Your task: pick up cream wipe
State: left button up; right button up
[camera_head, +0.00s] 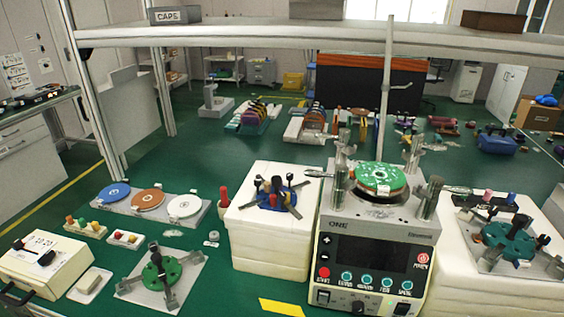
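A small cream block-like piece (89,280), which looks like the cream wipe, lies on a shallow white dish (103,282) at the lower left of the green bench. It sits just right of a cream box with black knobs (45,262). It is small in the picture, so I cannot tell its folds or texture. A pale flat scrap (172,233) lies farther back on the bench. Neither of my grippers shows in the head view, and nothing is seen touching the cream piece.
A green fixture on a white plate (190,290) stands right of the dish. Behind are a tray with blue, brown and white discs (205,211) and small colored pegs (123,239). The lapping machine (372,262) and white blocks (268,245) fill the right. A shelf (250,36) spans above.

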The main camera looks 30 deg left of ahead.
aim_at(90, 280)
jog(key=u, duration=2.3)
jog(key=z, duration=0.55)
jog(key=i+j+z, duration=0.1)
jog(key=j+z, duration=0.75)
jog(key=i+j+z, duration=0.1)
jog(key=j+z, duration=0.7)
jog(key=k+l, duration=0.05)
jog(key=l, duration=0.1)
